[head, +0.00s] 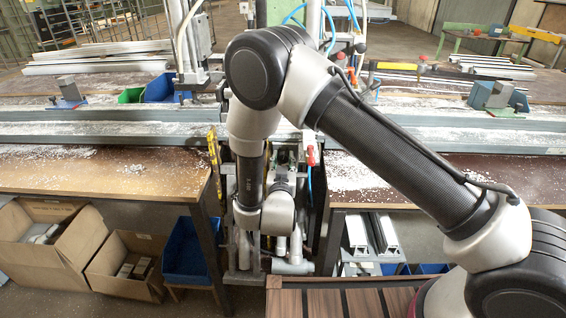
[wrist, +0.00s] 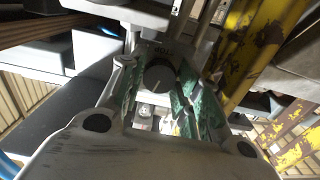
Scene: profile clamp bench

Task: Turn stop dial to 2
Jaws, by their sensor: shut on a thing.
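The stop dial (wrist: 159,74) is a round black knob on a grey plate, with an upside-down STOP label above it in the wrist view. A thin pale pointer mark shows on its lower part; I cannot read any number beside it. My gripper (wrist: 158,84) has a green-padded finger on each side of the dial and is shut on it. The dial's sides are partly hidden by the fingers. In the head view my arm reaches down to the machine between the two benches, and the dial cannot be made out there.
Yellow, worn bars (wrist: 262,45) run close by on the right in the wrist view. In the head view, long metal profiles (head: 90,131) lie along the bench. Cardboard boxes (head: 45,240) and a blue bin (head: 187,250) stand below on the left. A red-handled part (head: 310,157) is near my wrist.

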